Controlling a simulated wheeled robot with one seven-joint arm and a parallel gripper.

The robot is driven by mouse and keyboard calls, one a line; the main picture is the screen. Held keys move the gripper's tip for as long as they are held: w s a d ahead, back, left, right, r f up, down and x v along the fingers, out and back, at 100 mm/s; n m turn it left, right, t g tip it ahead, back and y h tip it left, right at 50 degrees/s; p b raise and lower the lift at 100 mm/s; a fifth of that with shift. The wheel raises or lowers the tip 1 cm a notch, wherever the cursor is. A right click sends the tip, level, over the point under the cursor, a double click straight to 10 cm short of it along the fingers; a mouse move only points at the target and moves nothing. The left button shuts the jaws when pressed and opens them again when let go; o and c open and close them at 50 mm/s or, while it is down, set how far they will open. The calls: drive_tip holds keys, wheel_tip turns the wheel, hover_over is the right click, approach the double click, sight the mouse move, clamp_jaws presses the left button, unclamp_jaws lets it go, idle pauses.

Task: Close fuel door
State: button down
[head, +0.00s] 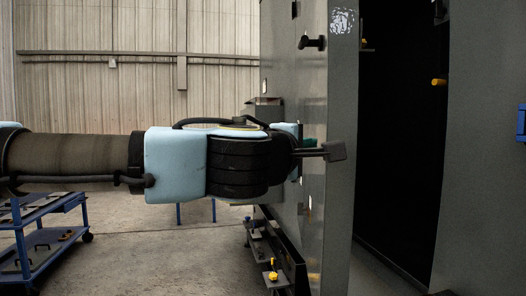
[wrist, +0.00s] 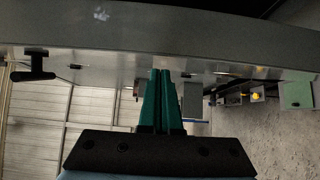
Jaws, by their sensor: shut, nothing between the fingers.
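The fuel door (head: 340,215) is a tall grey panel standing open at the left of a dark opening. A black handle (head: 311,42) is on its left face, and a pale mark is near its top. In the wrist view the door (wrist: 220,35) spans the top, with the handle (wrist: 33,65) at left. My gripper (wrist: 160,72) has green fingers together with nothing between them. The tips are at the door's face; I cannot tell whether they touch. In the head view my wrist hides most of the gripper (head: 298,172).
The dark enclosure interior (head: 400,120) is open, with a yellow peg (head: 439,82) on its right side. A blue cart (head: 40,240) stands at lower left. A low ledge with yellow-topped parts (head: 272,272) sits below my wrist. Concrete floor (head: 160,265) is clear between.

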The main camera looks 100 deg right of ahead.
drive_tip(key=s+a+n+t+h+p, duration=0.1)
drive_tip(key=s+a+t, duration=0.1)
drive_tip(key=s, duration=1.7)
drive_tip(key=shift+s+a+n+h, duration=0.15)
drive_tip(key=shift+a+n+h, duration=0.15)
drive_tip(key=shift+a+n, duration=0.15)
